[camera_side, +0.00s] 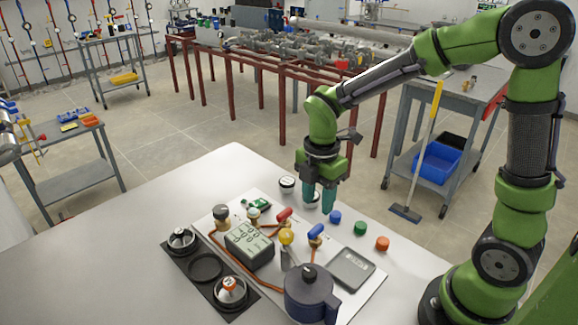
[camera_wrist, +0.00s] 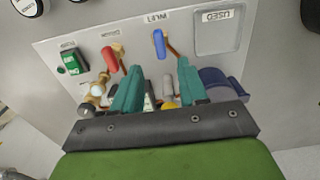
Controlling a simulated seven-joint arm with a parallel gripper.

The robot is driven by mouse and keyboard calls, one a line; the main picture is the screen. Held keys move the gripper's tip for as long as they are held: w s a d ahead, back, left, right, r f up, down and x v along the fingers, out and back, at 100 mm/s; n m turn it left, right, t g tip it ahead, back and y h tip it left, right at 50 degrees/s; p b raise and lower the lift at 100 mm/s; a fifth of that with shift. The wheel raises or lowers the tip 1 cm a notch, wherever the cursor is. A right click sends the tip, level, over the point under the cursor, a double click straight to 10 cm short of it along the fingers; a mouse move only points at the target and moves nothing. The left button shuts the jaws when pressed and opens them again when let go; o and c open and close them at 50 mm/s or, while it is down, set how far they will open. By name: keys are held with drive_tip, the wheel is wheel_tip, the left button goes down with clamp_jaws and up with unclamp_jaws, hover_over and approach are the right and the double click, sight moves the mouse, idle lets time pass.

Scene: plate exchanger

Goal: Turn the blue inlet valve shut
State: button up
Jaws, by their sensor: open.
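The blue inlet valve handle (camera_side: 316,231) sits on the white panel, near its middle in the side view. In the wrist view the blue handle (camera_wrist: 159,43) lies beside the "INLET" label (camera_wrist: 158,16), mirrored in the picture, with a copper pipe beside it. My gripper (camera_side: 320,208) is open and empty, its teal fingers pointing down above the panel's back edge. In the wrist view the fingers of my gripper (camera_wrist: 160,64) are apart, and the blue handle shows beyond the gap between them, not touched. A red valve handle (camera_side: 284,215) is to its left in the side view.
A digital display box (camera_side: 250,247), a yellow ball (camera_side: 287,237) and a dark blue pot (camera_side: 310,292) stand close by. The grey "USED" tray (camera_side: 351,268) lies right. Blue, green (camera_side: 360,228) and orange (camera_side: 382,243) caps line the right side.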

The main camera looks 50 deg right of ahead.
sight(316, 228)
wheel_tip(316, 228, down, 8)
idle(0.5)
clamp_jaws()
